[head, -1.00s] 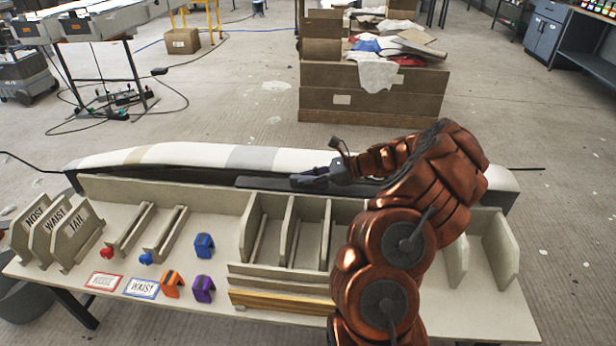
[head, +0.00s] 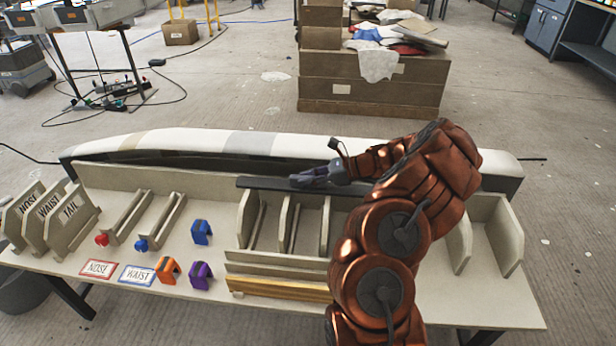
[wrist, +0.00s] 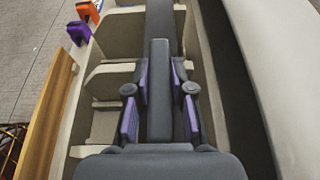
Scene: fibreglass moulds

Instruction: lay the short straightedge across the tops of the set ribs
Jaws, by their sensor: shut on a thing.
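My gripper (head: 340,172) is shut on the short straightedge (head: 265,184), a flat dark bar held level, running left to right. In the wrist view the gripper's purple pads (wrist: 160,102) flank a raised dark block on the bar, and the straightedge (wrist: 160,20) runs on beyond it. The bar is over the rear tops of the upright pale set ribs (head: 246,220) in the middle of the bench. I cannot tell whether it touches them. More ribs (head: 460,240) stand at the right. My arm hides the ribs between and the bar's right end.
A long white-and-grey mould (head: 250,144) lies behind the pale back board (head: 130,178). Boards lettered NOSE, WAIST and TAIL (head: 75,215) lean at left. Blue, orange and purple clips (head: 201,276) and cards (head: 138,275) lie in front. A wooden strip (head: 275,289) lies along the front.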

